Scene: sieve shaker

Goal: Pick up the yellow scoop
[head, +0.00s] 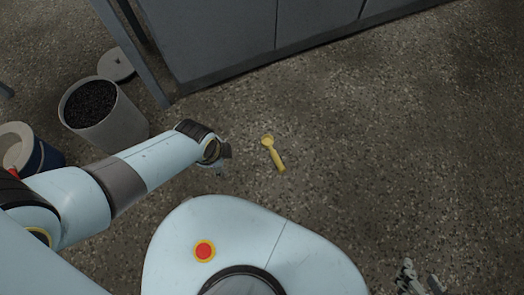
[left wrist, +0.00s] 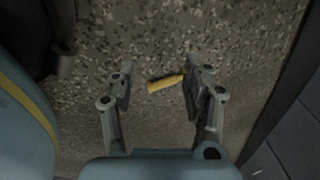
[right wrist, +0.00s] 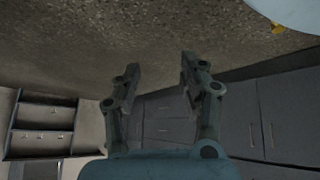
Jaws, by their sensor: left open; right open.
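The yellow scoop (head: 273,152) lies on the speckled floor near the middle of the head view, its round bowl toward the top and its handle toward the bottom right. My left gripper (head: 222,157) is just left of it, above the floor. In the left wrist view, part of the scoop (left wrist: 163,83) shows between the open, empty fingers (left wrist: 160,85), its right end running behind the right finger. My right gripper (head: 420,278) is at the bottom right of the head view, far from the scoop. Its fingers are open and empty in the right wrist view (right wrist: 160,75).
A grey bin of dark granules (head: 136,124) stands at the left, with a blue-and-white bucket (head: 50,157) beside it. Grey cabinets (head: 220,45) line the back, and a metal leg (head: 140,60) stands before them. The floor right of the scoop is clear.

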